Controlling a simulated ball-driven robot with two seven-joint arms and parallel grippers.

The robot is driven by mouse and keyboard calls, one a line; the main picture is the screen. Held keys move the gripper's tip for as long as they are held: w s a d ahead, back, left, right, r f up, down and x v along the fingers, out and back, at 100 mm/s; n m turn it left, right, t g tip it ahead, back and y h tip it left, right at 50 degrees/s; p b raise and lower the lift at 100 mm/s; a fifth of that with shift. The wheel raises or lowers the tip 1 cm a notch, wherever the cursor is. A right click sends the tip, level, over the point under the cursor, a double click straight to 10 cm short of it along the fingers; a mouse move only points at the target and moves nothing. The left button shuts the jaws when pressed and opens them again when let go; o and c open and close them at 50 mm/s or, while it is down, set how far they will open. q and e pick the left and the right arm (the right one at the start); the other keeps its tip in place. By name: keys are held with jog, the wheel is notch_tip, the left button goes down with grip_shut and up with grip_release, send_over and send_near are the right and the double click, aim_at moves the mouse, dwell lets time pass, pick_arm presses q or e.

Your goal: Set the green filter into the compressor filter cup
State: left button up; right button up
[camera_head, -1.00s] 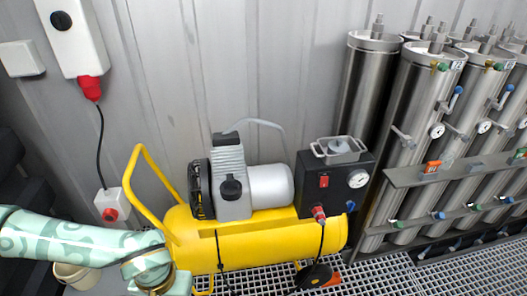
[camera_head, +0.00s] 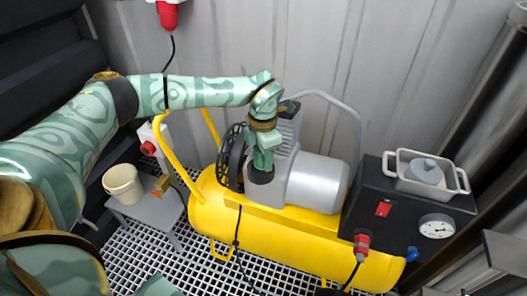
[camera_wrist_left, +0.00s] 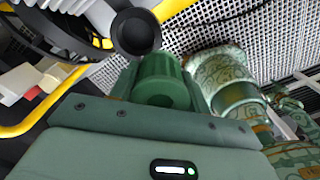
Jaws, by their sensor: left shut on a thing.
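My left gripper (camera_head: 265,138) reaches over the compressor from the left and points down. In the left wrist view it is shut on the green filter (camera_wrist_left: 160,80), a ribbed green cylinder. In the head view the filter (camera_head: 263,160) shows just under the gripper. The black round filter cup (camera_wrist_left: 136,32) on the compressor lies close to the filter's end. In the head view the cup (camera_head: 260,176) is directly below the filter. I cannot tell whether they touch. My right gripper is not in view.
The yellow compressor tank (camera_head: 290,240) carries a silver motor (camera_head: 318,183) and a black control box (camera_head: 385,212) with a grey tray (camera_head: 408,182). A yellow handle (camera_head: 172,165) rises nearby.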

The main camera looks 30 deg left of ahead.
pick_arm(q)
jog(key=shift+w+a+f+n+b, duration=0.55)
jog(key=shift+f+n+b, duration=0.5)
jog(key=shift+n, duration=0.4)
jog(key=shift+w+a+f+n+b, duration=0.5)
jog(key=shift+f+n+b, duration=0.3)
jog(key=shift+n+b, duration=0.55)
jog(key=shift+w+a+f+n+b, duration=0.55)
jog(key=shift+f+n+b, duration=0.4)
jog(key=shift+n, duration=0.65)
jog(key=shift+f, duration=0.4)
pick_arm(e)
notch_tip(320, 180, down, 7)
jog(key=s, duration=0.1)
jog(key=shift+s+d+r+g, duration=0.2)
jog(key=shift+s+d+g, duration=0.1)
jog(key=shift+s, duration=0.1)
pick_arm(q)
jog(key=o, duration=1.1)
jog(key=shift+c, duration=0.2)
jog(key=shift+p, duration=0.3)
notch_tip(320, 180, up, 16)
jog(key=p, duration=0.5)
jog(key=shift+r, duration=0.15)
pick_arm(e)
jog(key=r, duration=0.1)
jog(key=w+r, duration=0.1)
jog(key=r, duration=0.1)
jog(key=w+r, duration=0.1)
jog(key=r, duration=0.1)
